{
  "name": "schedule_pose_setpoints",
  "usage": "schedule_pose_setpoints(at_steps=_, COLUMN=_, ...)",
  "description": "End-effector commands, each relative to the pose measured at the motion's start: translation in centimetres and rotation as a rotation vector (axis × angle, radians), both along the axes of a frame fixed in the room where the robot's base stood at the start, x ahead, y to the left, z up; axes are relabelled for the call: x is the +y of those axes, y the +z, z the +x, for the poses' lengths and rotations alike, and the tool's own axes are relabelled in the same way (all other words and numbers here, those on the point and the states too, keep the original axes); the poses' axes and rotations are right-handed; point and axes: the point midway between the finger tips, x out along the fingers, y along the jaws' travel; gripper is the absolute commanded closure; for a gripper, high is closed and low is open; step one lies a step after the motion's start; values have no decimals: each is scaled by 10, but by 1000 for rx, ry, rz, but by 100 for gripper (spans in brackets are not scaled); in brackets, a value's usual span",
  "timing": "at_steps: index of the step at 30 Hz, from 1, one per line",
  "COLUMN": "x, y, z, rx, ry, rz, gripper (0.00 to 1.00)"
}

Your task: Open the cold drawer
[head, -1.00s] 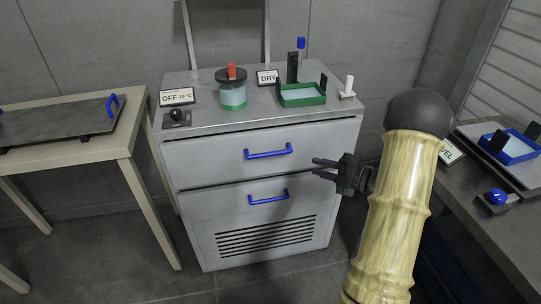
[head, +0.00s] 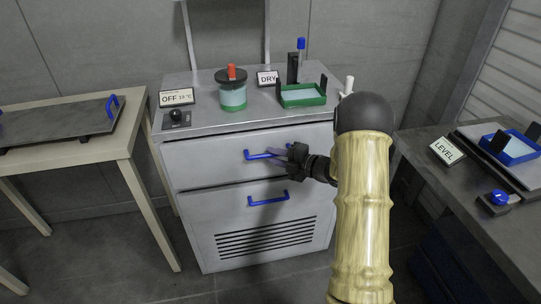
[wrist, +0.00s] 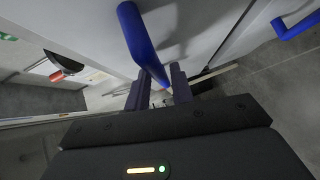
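A grey cabinet (head: 190,236) has an upper drawer (head: 210,170) and a lower drawer (head: 222,212), both flush with the front. The upper drawer has a blue bar handle (head: 254,156), its right part covered by my gripper in the head view. The lower blue handle (head: 268,201) is clear of it. My gripper (head: 276,153) is at the upper handle. In the wrist view the upper handle (wrist: 143,45) runs down to the gap between my fingers (wrist: 159,86). The fingers are apart; I cannot tell whether they touch the bar. The lower handle (wrist: 297,24) shows at upper right.
On the cabinet top stand a sign reading OFF 19 °C (head: 177,97), a black knob (head: 176,116), a lidded jar (head: 232,96) and a green tray (head: 303,98). A beige table (head: 110,146) stands left, a dark bench (head: 460,185) right. The floor before the cabinet is clear.

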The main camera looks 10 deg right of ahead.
Motion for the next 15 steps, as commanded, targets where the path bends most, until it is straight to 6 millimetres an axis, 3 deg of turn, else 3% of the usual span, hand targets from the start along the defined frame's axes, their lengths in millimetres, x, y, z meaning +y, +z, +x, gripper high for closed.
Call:
schedule_pose_setpoints(at_steps=5, x=13, y=-2, z=12, rx=0, ry=0, rz=0, gripper=77)
schedule_pose_setpoints(at_steps=14, x=14, y=-3, z=14, rx=0, ry=-1, rz=0, gripper=77)
schedule_pose_setpoints(at_steps=15, x=14, y=-3, z=14, rx=0, ry=-1, rz=0, gripper=83)
